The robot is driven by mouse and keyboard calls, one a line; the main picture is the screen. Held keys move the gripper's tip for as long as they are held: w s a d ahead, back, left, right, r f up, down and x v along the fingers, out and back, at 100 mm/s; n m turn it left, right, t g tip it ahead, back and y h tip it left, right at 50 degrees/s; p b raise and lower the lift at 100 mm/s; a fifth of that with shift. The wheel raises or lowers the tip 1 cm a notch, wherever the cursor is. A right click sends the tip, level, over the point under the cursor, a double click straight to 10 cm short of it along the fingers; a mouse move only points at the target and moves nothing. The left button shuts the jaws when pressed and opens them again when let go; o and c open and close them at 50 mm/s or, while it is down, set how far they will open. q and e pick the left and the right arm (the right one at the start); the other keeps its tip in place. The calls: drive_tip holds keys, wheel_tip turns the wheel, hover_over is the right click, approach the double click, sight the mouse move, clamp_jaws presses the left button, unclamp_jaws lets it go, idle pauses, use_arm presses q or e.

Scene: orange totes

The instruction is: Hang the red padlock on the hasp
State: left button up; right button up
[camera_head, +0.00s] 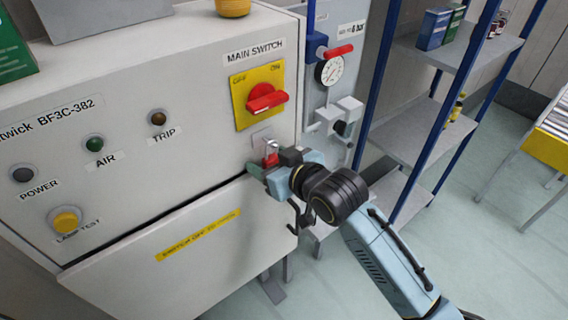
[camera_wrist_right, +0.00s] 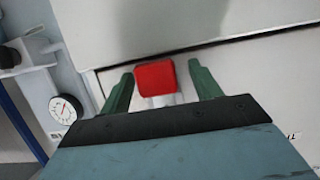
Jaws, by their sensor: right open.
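The red padlock (camera_head: 271,158) is upright at the cabinet front, its silver shackle up against the lower part of the grey hasp plate (camera_head: 261,137). The hasp is just below the yellow main switch plate. I cannot tell whether the shackle passes through the hasp. My right gripper (camera_head: 273,164) is open around the padlock's body. In the right wrist view the red body (camera_wrist_right: 155,78) is between the two green fingers (camera_wrist_right: 160,72), with visible gaps on both sides. The hasp is not clear in that view. My left gripper is out of view.
The red switch handle (camera_head: 266,98) sticks out above the hasp. A pressure gauge (camera_head: 328,70) and pipe fittings are on the panel to the right. A blue-framed shelf (camera_head: 408,136) stands further right. Open floor (camera_head: 500,235) lies to the right of my arm.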

drive_tip(key=b+v, duration=0.1)
drive_tip(key=v, duration=1.2)
drive_tip(key=w+d+f+m+g+h+b, duration=0.1)
drive_tip(key=w+d+f+h+b, duration=0.15)
drive_tip(key=f, duration=1.05)
drive_tip(key=w+d+f+m+g+h+b, duration=0.1)
drive_tip(key=w+d+f+m+b, duration=0.2)
drive_tip(key=f, duration=0.9)
drive_tip(key=s+d+f+g+h+b, duration=0.1)
drive_tip(key=s+d+f, duration=0.1)
drive_tip(key=f, duration=0.6)
drive_tip(key=s+d+f+h+b, duration=0.1)
drive_tip(key=s+d+f+b, duration=0.15)
drive_tip(key=f, duration=0.55)
drive_tip(key=s+d+f+g+h+b, duration=0.1)
drive_tip(key=s+d+f, duration=0.1)
drive_tip(key=f, duration=0.6)
drive_tip(key=s+d+f+g+h+b, duration=0.1)
drive_tip(key=s+d+f+g+b, duration=0.3)
drive_tip(key=s+f, duration=1.35)
drive_tip(key=s+d+f+g+b, duration=0.1)
drive_tip(key=s+f, duration=0.4)
drive_tip(key=s, duration=0.4)
drive_tip(key=s+d+f+g+b, duration=0.1)
drive_tip(key=s+d+f, duration=0.1)
drive_tip(key=s+f, duration=0.3)
drive_tip(key=s, duration=0.4)
drive_tip(key=shift+m+h+b, duration=0.35)
drive_tip(key=shift+m+b, duration=0.05)
